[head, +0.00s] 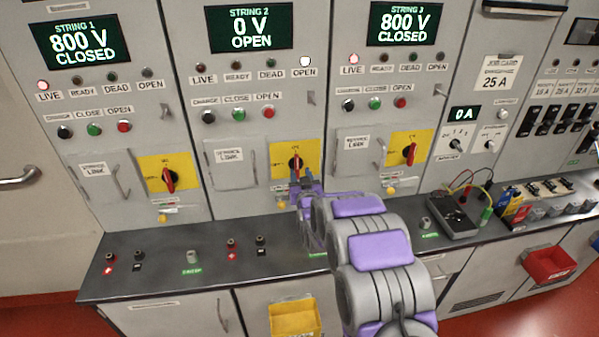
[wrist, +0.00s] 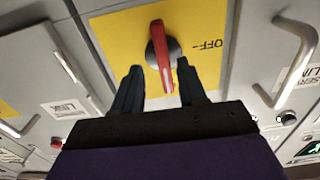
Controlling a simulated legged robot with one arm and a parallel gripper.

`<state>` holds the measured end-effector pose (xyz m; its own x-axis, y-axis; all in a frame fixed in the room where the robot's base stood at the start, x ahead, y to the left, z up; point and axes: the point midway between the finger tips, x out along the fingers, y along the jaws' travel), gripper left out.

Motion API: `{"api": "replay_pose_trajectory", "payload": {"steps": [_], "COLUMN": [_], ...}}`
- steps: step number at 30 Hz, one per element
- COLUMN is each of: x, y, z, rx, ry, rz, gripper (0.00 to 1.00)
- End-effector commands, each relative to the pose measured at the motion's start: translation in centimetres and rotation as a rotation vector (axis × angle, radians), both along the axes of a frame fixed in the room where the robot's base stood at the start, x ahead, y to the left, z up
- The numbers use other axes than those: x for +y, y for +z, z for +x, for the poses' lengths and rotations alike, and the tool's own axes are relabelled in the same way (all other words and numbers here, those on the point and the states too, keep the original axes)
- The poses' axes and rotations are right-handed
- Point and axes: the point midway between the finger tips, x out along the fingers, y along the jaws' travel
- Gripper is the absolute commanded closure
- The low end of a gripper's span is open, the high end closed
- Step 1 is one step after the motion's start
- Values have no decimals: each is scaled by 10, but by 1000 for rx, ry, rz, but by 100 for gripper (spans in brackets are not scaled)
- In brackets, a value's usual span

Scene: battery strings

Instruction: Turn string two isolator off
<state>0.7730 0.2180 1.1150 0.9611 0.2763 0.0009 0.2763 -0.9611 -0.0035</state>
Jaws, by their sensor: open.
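The string two isolator is a red rotary handle (head: 295,165) on a yellow plate (head: 310,152) in the middle panel. In the wrist view, the red handle (wrist: 160,52) stands on a dark round base, with an "OFF" mark to its right on the yellow plate (wrist: 112,40). The handle lies across from that mark, along the line between my fingers. My gripper (wrist: 158,82) is open, with one dark finger on each side of the handle's lower end. Whether either finger touches it I cannot tell. The string two display (head: 250,27) reads 0 V OPEN, and its OPEN lamp (head: 305,62) is lit.
String one (head: 75,42) and string three (head: 404,23) displays read 800 V CLOSED. Their isolators (head: 167,180) (head: 409,152) flank mine. Door handles (wrist: 297,62) stick out beside the plate. A grey bench (head: 190,275) runs below, with a meter (head: 450,215) and padlocks at right.

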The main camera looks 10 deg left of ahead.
Motion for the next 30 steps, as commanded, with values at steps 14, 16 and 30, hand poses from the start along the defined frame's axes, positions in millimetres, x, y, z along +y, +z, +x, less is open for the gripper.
{"api": "replay_pose_trajectory", "payload": {"steps": [14, 16, 30], "x": [4, 4, 8], "y": [2, 1, 0], "z": [27, 27, 27], "rx": [0, 0, 1], "ry": [-1, -1, 1], "rz": [3, 3, 0], "gripper": [58, 58, 89]}}
